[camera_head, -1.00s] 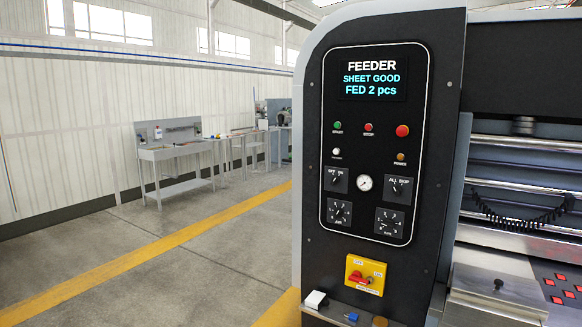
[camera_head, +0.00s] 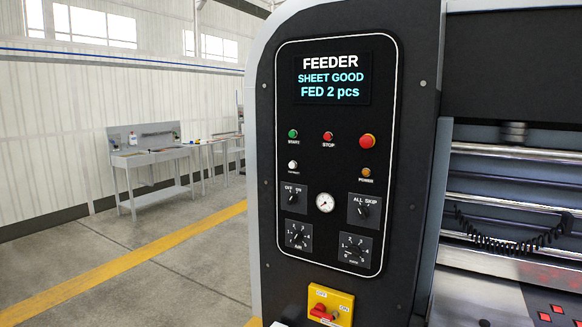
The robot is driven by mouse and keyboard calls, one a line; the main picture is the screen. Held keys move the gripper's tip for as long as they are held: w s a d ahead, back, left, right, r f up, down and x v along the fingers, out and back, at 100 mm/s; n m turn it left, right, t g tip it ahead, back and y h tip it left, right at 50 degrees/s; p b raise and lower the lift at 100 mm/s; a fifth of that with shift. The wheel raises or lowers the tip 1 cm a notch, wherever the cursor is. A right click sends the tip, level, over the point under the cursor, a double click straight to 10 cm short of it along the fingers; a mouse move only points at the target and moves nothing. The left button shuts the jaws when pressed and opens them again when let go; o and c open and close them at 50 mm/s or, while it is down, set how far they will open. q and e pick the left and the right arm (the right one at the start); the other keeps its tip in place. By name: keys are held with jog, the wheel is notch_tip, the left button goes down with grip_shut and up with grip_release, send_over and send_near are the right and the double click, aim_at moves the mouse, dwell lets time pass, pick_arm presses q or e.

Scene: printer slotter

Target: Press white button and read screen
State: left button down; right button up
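The black feeder panel (camera_head: 280,235) stands upright in the middle of the view. Its screen (camera_head: 333,79) reads "FEEDER", "SHEET GOOD", "FED 2 pcs". The white button (camera_head: 292,165) sits on the panel's left side, below the green START button (camera_head: 293,134). A small label under the white button is too small to read. The red STOP button (camera_head: 327,137) and a larger red button (camera_head: 367,141) are to the right of START. Neither of my grippers is in view.
An orange POWER light (camera_head: 366,173), a round gauge (camera_head: 325,203) and several dials are on the panel. A yellow switch box (camera_head: 330,305) with a red handle is below. Rollers (camera_head: 510,205) lie to the right. Open floor (camera_head: 180,285) with a yellow line is at left.

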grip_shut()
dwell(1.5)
